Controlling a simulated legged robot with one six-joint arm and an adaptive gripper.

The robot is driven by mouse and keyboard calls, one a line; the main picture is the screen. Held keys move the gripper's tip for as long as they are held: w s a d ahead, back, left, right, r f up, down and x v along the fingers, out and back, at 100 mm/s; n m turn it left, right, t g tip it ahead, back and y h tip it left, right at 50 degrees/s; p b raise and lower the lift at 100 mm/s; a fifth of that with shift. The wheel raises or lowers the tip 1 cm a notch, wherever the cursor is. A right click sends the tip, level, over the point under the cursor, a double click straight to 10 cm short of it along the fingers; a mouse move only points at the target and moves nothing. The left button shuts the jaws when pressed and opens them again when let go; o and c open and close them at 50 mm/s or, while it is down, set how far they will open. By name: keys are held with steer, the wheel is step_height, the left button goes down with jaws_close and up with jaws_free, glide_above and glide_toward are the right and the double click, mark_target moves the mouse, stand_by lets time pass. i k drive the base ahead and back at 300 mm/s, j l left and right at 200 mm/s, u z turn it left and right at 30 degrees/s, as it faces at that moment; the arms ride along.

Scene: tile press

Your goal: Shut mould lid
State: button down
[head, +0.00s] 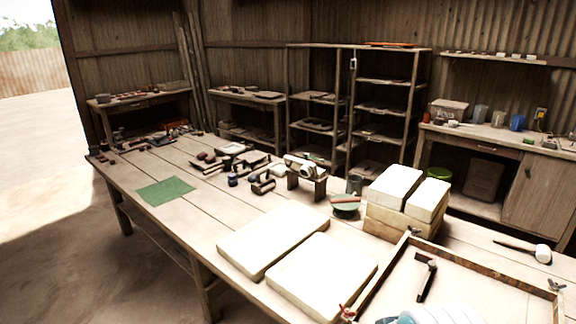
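I cannot single out a mould lid for certain. Two flat pale slabs lie side by side on the long wooden table: the far slab (272,237) and the near slab (322,275). Behind them, two thick white blocks, the left block (394,187) and the right block (428,200), rest on a wooden box (393,223). A shallow wooden frame (480,261) with wing nuts at its corners lies at the lower right around a pale surface. Whether any of these is the mould is unclear. My gripper is not in view.
A dark L-shaped tool (426,279) lies inside the frame. A white-headed mallet (541,253) is at right. A green bowl (345,206), a green cloth (165,191) and several small tools lie farther back. Shelves (358,105) stand behind. A white ribbed part shows at bottom edge.

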mark_target(306, 169)
steer(key=i+j, duration=0.1)
steer(key=j, duration=0.35)
steer(key=i+j, duration=0.1)
steer(key=j, duration=0.4)
steer(key=i+j+z, duration=0.1)
steer(key=j, duration=0.35)
steer(key=i+j, duration=0.1)
steer(key=j, duration=0.4)
steer(key=i+j, duration=0.25)
steer(key=i, duration=0.25)
steer(key=i+j+z, duration=0.1)
steer(key=i, duration=0.4)
steer(key=i+j, duration=0.4)
steer(key=i, duration=0.4)
steer(key=l+z, duration=0.05)
steer(key=l, duration=0.05)
